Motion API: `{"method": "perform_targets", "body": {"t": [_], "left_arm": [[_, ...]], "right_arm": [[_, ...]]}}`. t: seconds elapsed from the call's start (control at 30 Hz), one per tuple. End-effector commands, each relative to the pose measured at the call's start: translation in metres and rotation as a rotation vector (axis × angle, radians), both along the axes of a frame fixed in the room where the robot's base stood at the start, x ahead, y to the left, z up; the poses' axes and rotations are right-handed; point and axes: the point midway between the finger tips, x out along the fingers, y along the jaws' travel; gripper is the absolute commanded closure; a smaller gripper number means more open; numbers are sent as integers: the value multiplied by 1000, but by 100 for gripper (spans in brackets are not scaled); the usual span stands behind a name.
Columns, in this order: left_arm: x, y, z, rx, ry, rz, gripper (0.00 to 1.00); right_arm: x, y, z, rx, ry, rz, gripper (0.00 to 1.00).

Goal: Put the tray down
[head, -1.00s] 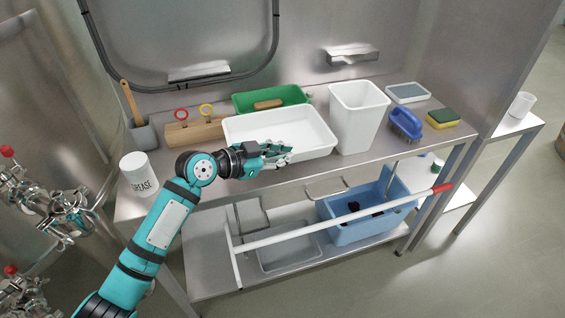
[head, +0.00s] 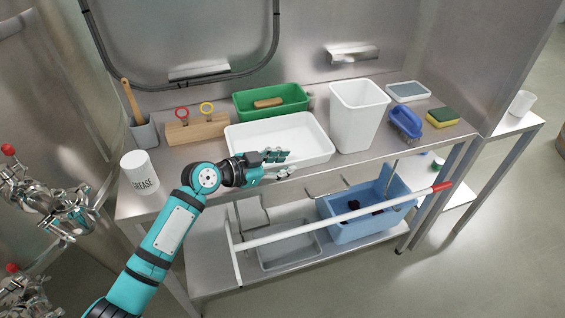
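The white tray (head: 262,133) is a shallow empty rectangular tub near the front of the steel table (head: 372,147). It looks level and appears to rest on the table top. My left gripper (head: 280,163) is at the tray's front wall, its fingers pointing right. The fingers look spread apart, one near the front rim and one lower in front of it. Whether they touch the tray is hard to see, and the arm and fingers hide part of its front wall. My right gripper is not in view.
Behind the tray are a green bin (head: 285,103) and a wooden block (head: 193,131) with ringed tools. A tall white bin (head: 357,117) stands close on its right. A grease can (head: 139,172) is at the left.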

Motion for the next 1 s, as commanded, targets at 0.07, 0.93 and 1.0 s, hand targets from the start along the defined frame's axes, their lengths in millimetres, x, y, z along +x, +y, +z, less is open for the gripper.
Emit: {"method": "perform_targets", "body": {"t": [0.07,0.93,1.0], "left_arm": [[0,0,0,0,0,0,71],[-41,58,27,0,0,-1,71],[-40,58,27,0,0,-1,71]], "right_arm": [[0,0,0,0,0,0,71],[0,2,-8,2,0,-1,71],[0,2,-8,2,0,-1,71]]}}
